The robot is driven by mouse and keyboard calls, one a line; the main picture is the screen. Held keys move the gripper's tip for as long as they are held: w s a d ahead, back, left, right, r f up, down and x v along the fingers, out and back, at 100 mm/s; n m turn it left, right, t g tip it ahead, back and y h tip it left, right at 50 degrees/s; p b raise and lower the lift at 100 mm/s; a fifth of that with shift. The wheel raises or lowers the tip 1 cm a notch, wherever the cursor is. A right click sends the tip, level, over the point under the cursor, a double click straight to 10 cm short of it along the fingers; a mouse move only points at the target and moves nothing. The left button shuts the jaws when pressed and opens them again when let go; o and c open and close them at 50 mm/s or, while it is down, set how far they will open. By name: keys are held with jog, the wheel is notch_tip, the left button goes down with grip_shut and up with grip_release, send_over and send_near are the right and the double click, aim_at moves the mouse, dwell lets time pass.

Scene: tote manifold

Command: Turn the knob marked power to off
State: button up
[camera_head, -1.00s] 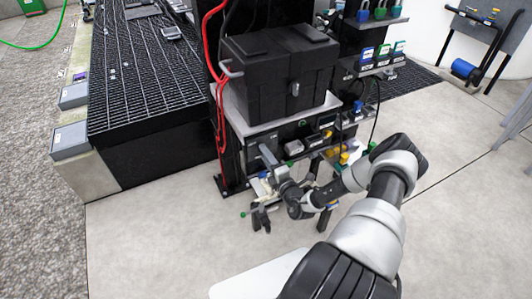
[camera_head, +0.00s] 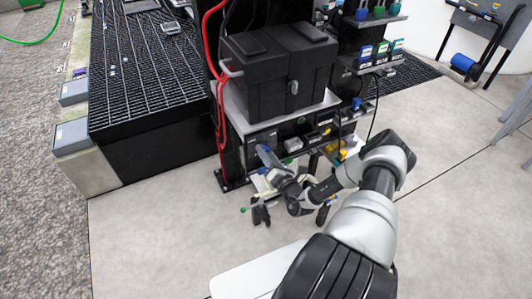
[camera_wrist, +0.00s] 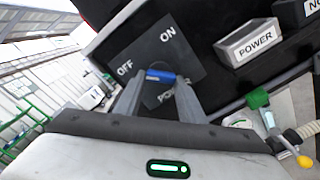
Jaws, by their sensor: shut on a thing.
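The power knob (camera_wrist: 160,75) is a blue bar on a dark panel (camera_wrist: 192,66) printed OFF, ON and POWER. In the wrist view the panel appears tilted, with OFF to the left of the knob and ON above it. The word POWER below is partly hidden by a finger. My gripper (camera_wrist: 161,77) has one finger on each side of the knob and is shut on it. I cannot tell exactly which mark the knob points to. In the head view my gripper (camera_head: 264,153) reaches the shelf front under the black case, and the knob itself is hidden.
A grey POWER label block (camera_wrist: 248,43) sits right of the panel. A green part (camera_wrist: 257,98) and a yellow ball are at the lower right. The black case (camera_head: 280,70) stands on the shelf above. Red cables (camera_head: 219,110) hang at its left. Open floor lies in front.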

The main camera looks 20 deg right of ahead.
dwell(0.4)
jog(key=o, duration=1)
jog(key=shift+o, duration=0.2)
jog(key=s+p, duration=0.1)
jog(key=s, duration=1.6)
jog(key=shift+s+d, duration=0.25)
jog(key=shift+d, duration=0.05)
